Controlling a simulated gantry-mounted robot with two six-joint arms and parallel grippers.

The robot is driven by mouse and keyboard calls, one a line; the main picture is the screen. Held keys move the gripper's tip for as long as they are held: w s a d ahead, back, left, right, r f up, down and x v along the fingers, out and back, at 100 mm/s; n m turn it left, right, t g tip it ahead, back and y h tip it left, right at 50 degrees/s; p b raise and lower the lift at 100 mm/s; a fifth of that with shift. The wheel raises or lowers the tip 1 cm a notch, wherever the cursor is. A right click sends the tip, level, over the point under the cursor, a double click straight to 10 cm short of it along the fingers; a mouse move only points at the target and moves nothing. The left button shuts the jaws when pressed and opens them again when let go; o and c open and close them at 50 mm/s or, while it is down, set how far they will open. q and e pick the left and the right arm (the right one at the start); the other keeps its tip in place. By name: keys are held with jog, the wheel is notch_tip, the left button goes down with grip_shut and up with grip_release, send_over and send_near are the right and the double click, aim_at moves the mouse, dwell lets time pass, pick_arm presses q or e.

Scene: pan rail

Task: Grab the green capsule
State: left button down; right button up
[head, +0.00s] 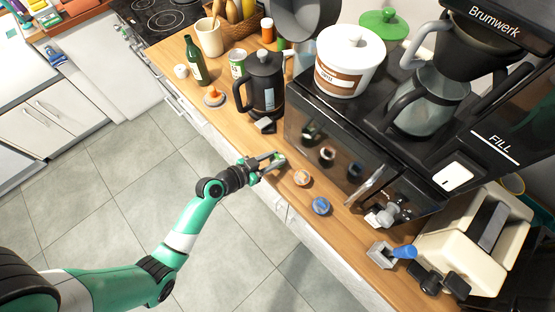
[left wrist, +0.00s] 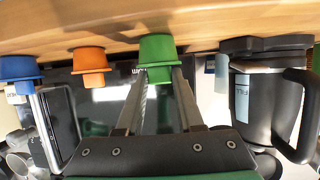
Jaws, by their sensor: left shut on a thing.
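The green capsule (head: 279,156) is at the front edge of the wooden counter in the head view, mostly hidden by my gripper. In the left wrist view the green capsule (left wrist: 157,48) sits between the ends of the two fingers. My left gripper (head: 271,163) is shut on it, with the fingertips also showing in the left wrist view (left wrist: 158,75). The capsule is at or very near the counter top; I cannot tell whether it touches. My right gripper is not in view.
An orange capsule (head: 302,178) and a blue capsule (head: 321,205) stand to the right along the counter (head: 340,228). The black coffee machine (head: 330,135) rises close behind them. A black French press (head: 264,88) stands to the left, near a funnel-like orange-based item (head: 214,97).

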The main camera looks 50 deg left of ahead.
pick_arm(q)
jog(key=shift+r, duration=0.1)
notch_tip(320, 180, up, 4)
jog(key=shift+f+p, duration=0.25)
jog(key=shift+p, duration=0.25)
jog(key=s+d+r+p, duration=0.1)
jog(key=s+d+r, duration=0.1)
jog(key=d+r, duration=0.2)
jog(key=s+d+r+p, duration=0.2)
jog(key=d+r, duration=0.3)
jog(key=d, duration=0.4)
jog(key=shift+s+d+r, duration=0.15)
jog(key=shift+s+r, duration=0.05)
jog(key=shift+s, duration=0.1)
